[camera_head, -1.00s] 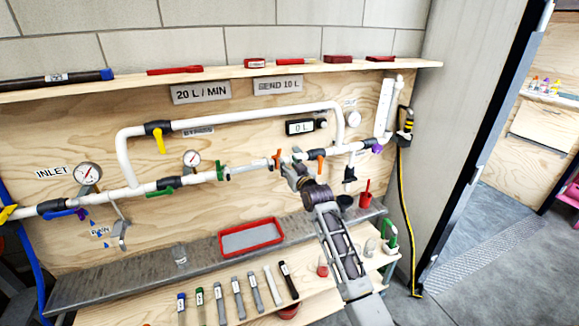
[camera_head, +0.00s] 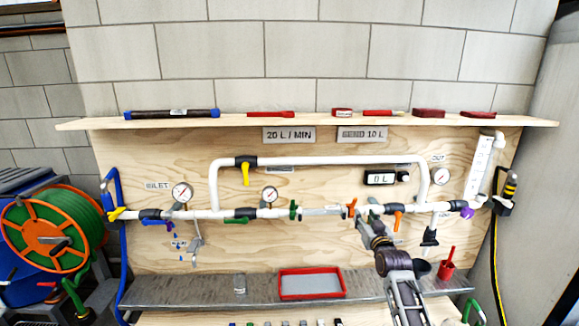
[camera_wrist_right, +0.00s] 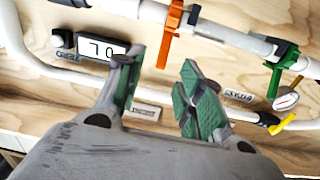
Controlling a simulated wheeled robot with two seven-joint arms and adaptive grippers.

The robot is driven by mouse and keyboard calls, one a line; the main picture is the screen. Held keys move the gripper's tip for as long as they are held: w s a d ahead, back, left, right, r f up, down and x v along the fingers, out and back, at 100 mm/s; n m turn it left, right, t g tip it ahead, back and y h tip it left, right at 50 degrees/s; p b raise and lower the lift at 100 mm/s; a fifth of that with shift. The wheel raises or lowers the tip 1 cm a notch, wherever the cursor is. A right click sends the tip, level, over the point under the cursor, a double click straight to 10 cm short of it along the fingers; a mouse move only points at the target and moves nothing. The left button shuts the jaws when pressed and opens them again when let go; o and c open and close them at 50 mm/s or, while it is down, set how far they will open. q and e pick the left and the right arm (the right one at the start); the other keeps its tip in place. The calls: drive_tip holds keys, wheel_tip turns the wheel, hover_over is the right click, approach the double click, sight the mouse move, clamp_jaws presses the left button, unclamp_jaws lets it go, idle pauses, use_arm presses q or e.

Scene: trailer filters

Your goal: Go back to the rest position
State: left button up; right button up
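My right gripper (camera_head: 372,223) shows in the head view in front of the pipe board, just below the main white pipe. It sits between a small orange handle (camera_head: 351,207) and a larger orange valve handle (camera_head: 398,220). In the right wrist view, my right gripper (camera_wrist_right: 158,76) has its two green-padded fingers apart with nothing between them. An orange handle (camera_wrist_right: 169,38) shows beyond the fingers; I cannot tell its exact distance. My left gripper is in neither view.
A red tray (camera_head: 311,296) stands on the metal ledge (camera_head: 180,292), with a red cup (camera_head: 446,270) to its right. A wooden shelf (camera_head: 320,121) runs above the pipes. A hose reel (camera_head: 45,240) stands at the left. A yellow-black cable hangs at the right.

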wheel_tip(320, 180, down, 26)
drive_tip(key=s+a+g, duration=0.1)
drive_tip(key=g, duration=0.3)
drive_tip(key=s+f+n+g, duration=0.1)
drive_tip(key=s+f+g, duration=0.1)
drive_tip(key=s+f, duration=0.55)
drive_tip(key=s+a+f+g, duration=0.1)
drive_tip(key=s+f, duration=0.3)
drive_tip(key=f, duration=0.6)
drive_tip(key=s+f+n+g, duration=0.1)
drive_tip(key=s+f+g, duration=0.1)
drive_tip(key=s+f, duration=0.5)
drive_tip(key=s+f+g, duration=0.2)
drive_tip(key=s+f, duration=0.5)
drive_tip(key=s, duration=0.5)
drive_tip(key=s+f+g, duration=0.2)
drive_tip(key=s+f, duration=0.6)
drive_tip(key=s, duration=0.3)
drive_tip(key=s+f+g, duration=0.2)
drive_tip(key=s+f, duration=0.5)
drive_tip(key=s, duration=0.5)
drive_tip(key=s+f+g, duration=0.1)
drive_tip(key=s+f, duration=0.1)
drive_tip(key=s, duration=1.4)
drive_tip(key=shift+s+d+n+g, duration=0.15)
drive_tip(key=shift+s+n+g, duration=0.15)
drive_tip(key=shift+g, duration=0.1)
